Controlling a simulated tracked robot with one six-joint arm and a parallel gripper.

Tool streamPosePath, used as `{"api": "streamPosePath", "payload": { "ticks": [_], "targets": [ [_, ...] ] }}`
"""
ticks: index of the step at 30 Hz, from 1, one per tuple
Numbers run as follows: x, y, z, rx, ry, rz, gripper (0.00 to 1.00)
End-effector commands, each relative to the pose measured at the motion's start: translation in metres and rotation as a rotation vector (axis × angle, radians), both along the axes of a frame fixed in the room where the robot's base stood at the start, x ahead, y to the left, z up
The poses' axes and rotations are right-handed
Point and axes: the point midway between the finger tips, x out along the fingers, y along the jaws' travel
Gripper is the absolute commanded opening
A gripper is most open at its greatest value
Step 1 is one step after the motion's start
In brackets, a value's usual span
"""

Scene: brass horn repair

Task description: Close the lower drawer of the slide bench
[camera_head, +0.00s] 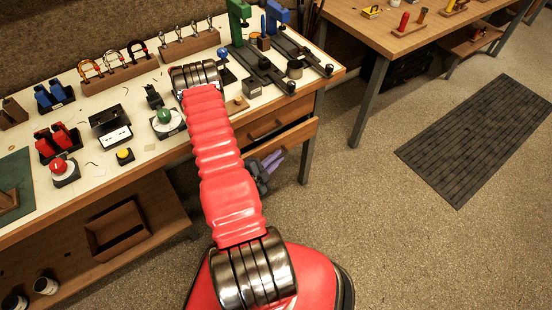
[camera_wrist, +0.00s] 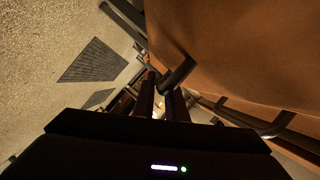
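The slide bench (camera_head: 330,75) stands at the upper middle of the head view, with two drawer fronts below its top. The upper drawer (camera_head: 284,117) sits under the bench top. The lower drawer (camera_head: 297,134) is below it and looks pulled out somewhat; my arm hides its left part. My gripper (camera_head: 274,159) is in front of the lower drawer, its two purple fingers pointing right. In the wrist view the fingers (camera_wrist: 161,103) show a narrow gap with nothing clearly held. A dark bar handle (camera_wrist: 179,75) on a brown front is close by the fingertips; contact cannot be told.
The bench top holds a green-knobbed device (camera_head: 164,117), a red-knobbed device (camera_head: 58,167) and several tools. A second table (camera_head: 395,38) stands at the upper right. A dark mat (camera_head: 480,135) lies on the open floor at right. An open wooden tray (camera_head: 117,228) is on the lower shelf.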

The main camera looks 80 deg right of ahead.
Motion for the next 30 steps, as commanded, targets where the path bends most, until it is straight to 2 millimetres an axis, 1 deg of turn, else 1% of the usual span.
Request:
{"api": "streamPosePath", "payload": {
  "ticks": [1, 4, 5, 20, 23, 30],
  "targets": [
    [0.0, 0.0, 0.0, 0.0, 0.0, 0.0, 0.08],
    [0.0, 0.0, 0.0, 0.0, 0.0, 0.0, 0.01],
    [0.0, 0.0, 0.0, 0.0, 0.0, 0.0, 0.0],
    [0.001, 0.0, -0.001, 0.002, 0.0, 0.0, 0.0],
    [0.006, -0.004, -0.001, 0.001, -0.001, 0.0, 0.0],
    [0.029, -0.025, -0.001, 0.002, 0.0, 0.001, 0.0]
  ]
}}
